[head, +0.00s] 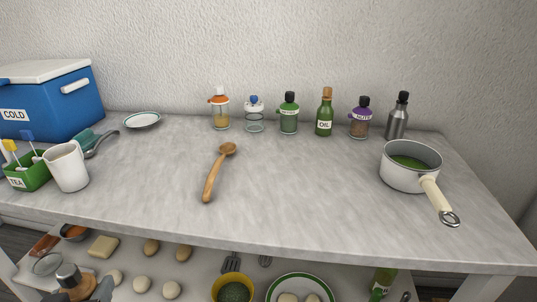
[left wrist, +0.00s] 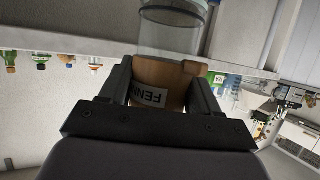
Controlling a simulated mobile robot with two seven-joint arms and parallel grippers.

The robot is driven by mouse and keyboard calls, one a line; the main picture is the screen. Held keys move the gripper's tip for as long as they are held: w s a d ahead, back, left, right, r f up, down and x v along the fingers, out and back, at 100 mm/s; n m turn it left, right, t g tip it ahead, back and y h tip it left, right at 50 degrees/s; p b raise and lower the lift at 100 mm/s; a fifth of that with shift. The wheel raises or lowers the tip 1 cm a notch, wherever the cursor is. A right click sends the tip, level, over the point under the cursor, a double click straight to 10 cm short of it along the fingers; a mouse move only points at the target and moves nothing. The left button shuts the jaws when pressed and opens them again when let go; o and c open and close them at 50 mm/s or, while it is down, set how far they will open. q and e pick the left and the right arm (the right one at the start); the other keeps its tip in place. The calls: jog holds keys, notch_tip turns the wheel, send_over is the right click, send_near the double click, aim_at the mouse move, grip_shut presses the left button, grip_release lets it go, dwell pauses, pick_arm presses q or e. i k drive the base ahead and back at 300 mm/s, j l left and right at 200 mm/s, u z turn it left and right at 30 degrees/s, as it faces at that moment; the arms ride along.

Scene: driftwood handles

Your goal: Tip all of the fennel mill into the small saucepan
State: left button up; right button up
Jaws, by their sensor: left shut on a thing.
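The small saucepan (head: 394,178) stands upright at the right of the worktop, white with a cream handle pointing to the front right. Green contents show inside it. My left gripper (head: 78,289) is low at the bottom left of the head view, below the worktop's front edge and far from the saucepan. In the left wrist view (left wrist: 160,92) it is shut on the tan body of the fennel mill (left wrist: 172,78), whose label reads "FENN". The mill's clear glass part (left wrist: 172,35) extends beyond the fingers; I see no contents in it. My right gripper is not in view.
A wooden spoon (head: 213,178) lies mid-worktop. A white mug (head: 68,167), green tea box (head: 27,174) and blue cold box (head: 60,103) stand left. Several jars and bottles line the back. A lower shelf (head: 200,255) holds food and bowls.

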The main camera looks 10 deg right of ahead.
aim_at(421, 185)
jog(key=k, duration=0.5)
jog(key=k+z, duration=0.1)
jog(key=z, duration=0.6)
jog(key=j+z, duration=0.15)
jog(key=z, duration=0.5)
jog(key=j, duration=0.4)
